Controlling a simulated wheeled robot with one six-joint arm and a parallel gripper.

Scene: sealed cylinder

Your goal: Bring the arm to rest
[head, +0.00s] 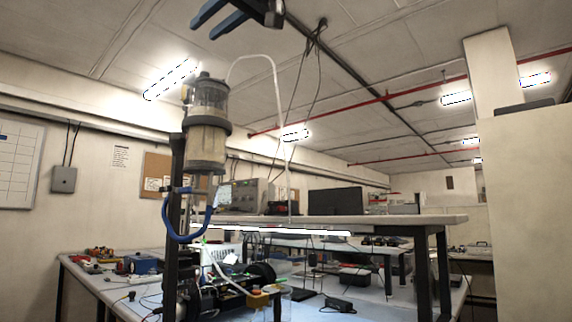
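My gripper (203,32) shows at the top edge of the head view, against the ceiling. Its two dark fingers point to the lower left with a gap between them, and nothing shows in the gap. The rest of my arm is out of view. The sealed cylinder (207,138) stands upright below the gripper in the picture, clear above and pale below, with dark bands. It is fixed beside a dark post (175,215). The gripper appears apart from it.
A blue hose (170,222) loops below the cylinder, and a thin pale tube (275,80) arches from near its top. A workbench (100,290) with electronics and cables lies below. A raised shelf (400,220) holds a dark monitor (335,202). A pale pillar (525,210) stands right.

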